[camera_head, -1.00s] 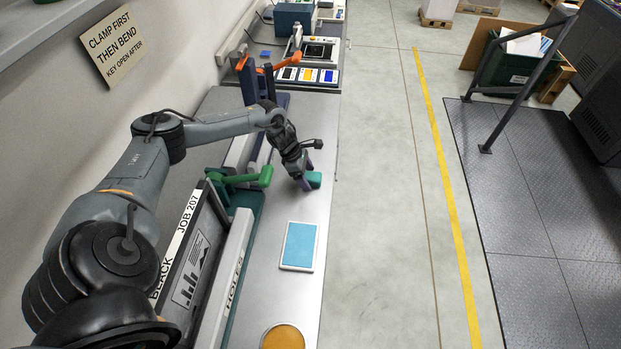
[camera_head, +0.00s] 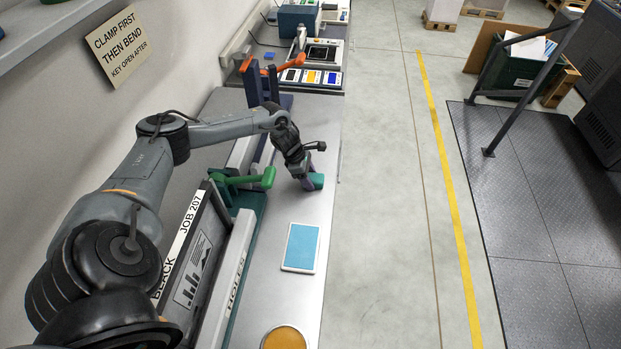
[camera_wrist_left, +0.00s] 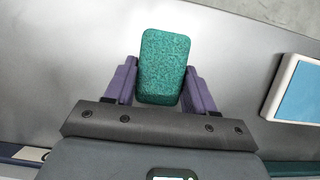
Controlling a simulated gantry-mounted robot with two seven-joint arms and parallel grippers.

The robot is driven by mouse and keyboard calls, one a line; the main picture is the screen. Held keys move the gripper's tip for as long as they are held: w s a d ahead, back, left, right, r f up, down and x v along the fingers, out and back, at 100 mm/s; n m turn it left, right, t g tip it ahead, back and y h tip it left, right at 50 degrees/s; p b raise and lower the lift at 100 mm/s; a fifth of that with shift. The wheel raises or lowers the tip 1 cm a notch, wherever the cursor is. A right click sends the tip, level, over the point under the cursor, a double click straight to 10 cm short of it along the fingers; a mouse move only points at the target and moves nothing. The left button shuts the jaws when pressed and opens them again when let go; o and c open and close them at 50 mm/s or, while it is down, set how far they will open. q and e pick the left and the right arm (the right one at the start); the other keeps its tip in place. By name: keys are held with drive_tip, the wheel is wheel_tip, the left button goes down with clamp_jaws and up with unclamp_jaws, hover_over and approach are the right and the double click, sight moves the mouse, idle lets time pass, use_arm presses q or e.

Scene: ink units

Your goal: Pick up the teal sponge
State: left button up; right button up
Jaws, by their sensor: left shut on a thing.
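The teal sponge (camera_wrist_left: 163,66) is a speckled green-teal block between the two purple fingers of my left gripper (camera_wrist_left: 161,84) in the left wrist view. The fingers close on its two sides. In the head view the sponge (camera_head: 317,181) shows at the fingertips of my left gripper (camera_head: 309,184), over the grey bench top. I cannot tell whether the sponge touches the bench or is just above it. My right gripper does not show.
A blue pad with a white frame (camera_head: 301,246) lies nearer on the bench (camera_head: 265,290), and an amber round dish (camera_head: 284,338) is at the near edge. A green-handled clamp (camera_head: 245,180) stands left of the gripper. The open floor lies right of the bench.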

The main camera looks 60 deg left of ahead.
sight(314, 177)
use_arm(q)
drive_tip(key=shift+r, duration=0.6)
wheel_tip(314, 177, up, 2)
drive_tip(key=shift+r, duration=0.25)
drive_tip(key=w+d+r+b, duration=0.1)
drive_tip(key=w+d+r, duration=0.2)
drive_tip(key=d+r, duration=0.4)
drive_tip(key=d, duration=0.4)
drive_tip(key=shift+w, duration=0.35)
drive_tip(key=o, duration=0.3)
drive_tip(key=shift+c, duration=1.1)
drive_tip(key=shift+w, duration=0.1)
